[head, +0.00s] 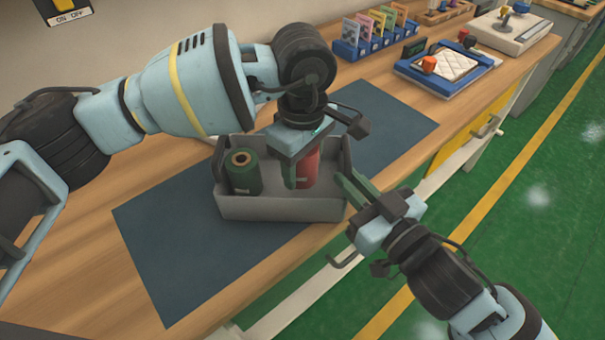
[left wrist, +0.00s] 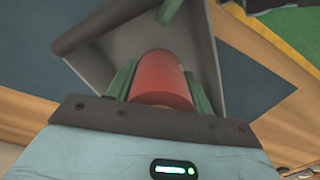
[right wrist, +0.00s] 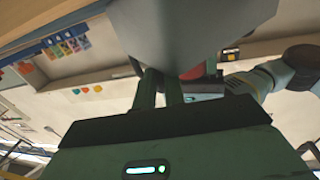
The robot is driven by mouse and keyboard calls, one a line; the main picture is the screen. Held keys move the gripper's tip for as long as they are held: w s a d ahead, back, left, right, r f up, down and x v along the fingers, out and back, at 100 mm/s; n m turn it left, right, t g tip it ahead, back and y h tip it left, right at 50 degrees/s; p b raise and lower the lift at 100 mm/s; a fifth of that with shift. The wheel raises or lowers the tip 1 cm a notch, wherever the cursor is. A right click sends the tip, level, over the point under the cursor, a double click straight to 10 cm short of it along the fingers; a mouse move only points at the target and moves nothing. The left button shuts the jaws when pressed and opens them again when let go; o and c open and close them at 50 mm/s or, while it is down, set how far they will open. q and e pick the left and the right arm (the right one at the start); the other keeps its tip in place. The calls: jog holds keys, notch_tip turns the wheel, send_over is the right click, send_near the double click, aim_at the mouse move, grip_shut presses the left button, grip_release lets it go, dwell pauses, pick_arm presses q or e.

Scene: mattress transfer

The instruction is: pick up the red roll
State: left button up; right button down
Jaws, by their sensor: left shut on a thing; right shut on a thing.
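The red roll (head: 310,168) stands in the right part of a grey bin (head: 280,209). My left gripper (head: 303,178) reaches down from above and is shut on the red roll, with a green finger on each side of it. The left wrist view shows the red roll (left wrist: 160,75) between those fingers. My right gripper (head: 357,188) is at the bin's right end, shut on its wall. In the right wrist view its fingers (right wrist: 160,88) meet the grey bin (right wrist: 195,30), and a bit of red shows behind. The roll's lower part is hidden.
A green roll (head: 242,172) stands in the bin's left part. The bin sits on a dark blue mat (head: 165,245) on a wooden bench. A blue card rack (head: 372,45) and a blue tray (head: 445,68) stand further back. The bench's front edge is close to my right arm.

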pick_arm(q)
notch_tip(320, 180, up, 6)
jog(key=shift+r, duration=0.15)
dwell(0.5)
jog(key=shift+r, duration=1.1)
pick_arm(e)
jog(key=c, duration=1.4)
grip_release()
jog(key=shift+v, duration=3.8)
pick_arm(q)
jog(key=shift+s+f, duration=0.1)
